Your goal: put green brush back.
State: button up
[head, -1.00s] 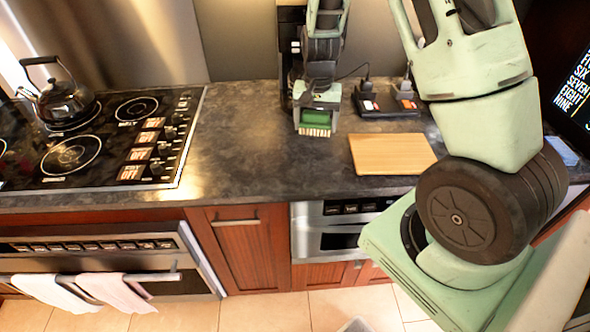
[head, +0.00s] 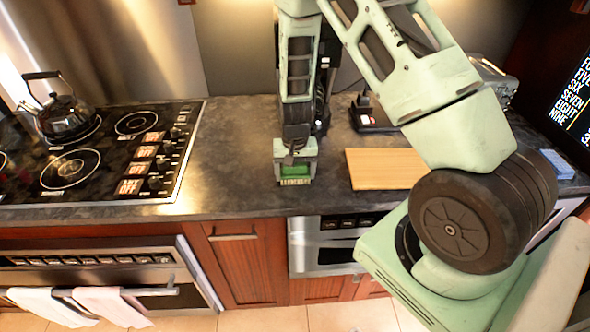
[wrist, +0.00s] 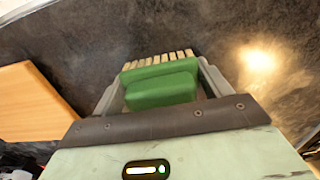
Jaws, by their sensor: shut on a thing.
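The green brush (wrist: 160,83) shows in the wrist view between the two fingers of my gripper (wrist: 158,95), with its pale bristles pointing away from the wrist. My gripper is shut on it. In the head view my gripper (head: 295,176) is over the dark counter, left of the wooden board, and the green brush (head: 294,171) shows at its tip. I cannot tell whether the bristles touch the counter.
A wooden cutting board (head: 384,169) lies on the counter right of my gripper. Black plugged-in devices (head: 369,115) sit behind it. A stovetop (head: 95,150) with a black kettle (head: 64,113) is at left. Clear counter (head: 230,160) lies between stove and gripper.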

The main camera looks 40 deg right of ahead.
jog(key=shift+f, duration=0.2)
jog(key=shift+f, duration=0.15)
jog(key=o, duration=1)
jog(key=shift+o, duration=0.2)
